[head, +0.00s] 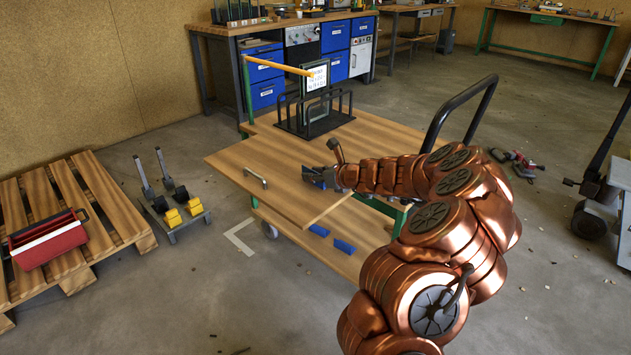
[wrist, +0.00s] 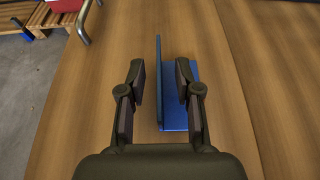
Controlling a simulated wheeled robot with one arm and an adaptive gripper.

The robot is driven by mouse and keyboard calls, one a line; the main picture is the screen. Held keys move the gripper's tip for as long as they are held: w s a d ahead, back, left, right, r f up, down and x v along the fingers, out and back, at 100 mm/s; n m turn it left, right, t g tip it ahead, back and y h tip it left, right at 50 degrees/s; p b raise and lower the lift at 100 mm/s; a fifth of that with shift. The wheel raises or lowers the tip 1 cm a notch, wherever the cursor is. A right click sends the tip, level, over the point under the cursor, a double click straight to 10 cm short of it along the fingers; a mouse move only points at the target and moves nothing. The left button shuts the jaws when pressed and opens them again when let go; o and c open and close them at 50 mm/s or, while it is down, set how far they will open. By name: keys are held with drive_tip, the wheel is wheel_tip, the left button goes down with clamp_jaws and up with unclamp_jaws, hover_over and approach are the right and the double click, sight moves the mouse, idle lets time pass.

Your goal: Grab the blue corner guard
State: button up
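The blue corner guard (wrist: 178,105) lies on the wooden cart top, one face flat and the other standing upright. In the wrist view, my gripper (wrist: 161,82) is open around the upright face, with one finger on each side. The right finger is over the flat face. I see gaps between the fingers and the upright face, so nothing is clamped. In the head view, the guard (head: 319,184) shows small and partly hidden by my gripper, near the cart's front right edge.
Two more blue pieces lie on the lower shelf (head: 319,230). A metal handle (head: 256,178) is fixed at the top's left. A black rack (head: 314,113) with a framed pane (head: 316,76) stands at the back. A black push handle (head: 459,105) rises at the right.

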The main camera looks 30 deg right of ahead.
drive_tip(key=shift+w+a+f, duration=0.1)
drive_tip(key=shift+w, duration=0.2)
clamp_jaws()
idle(0.5)
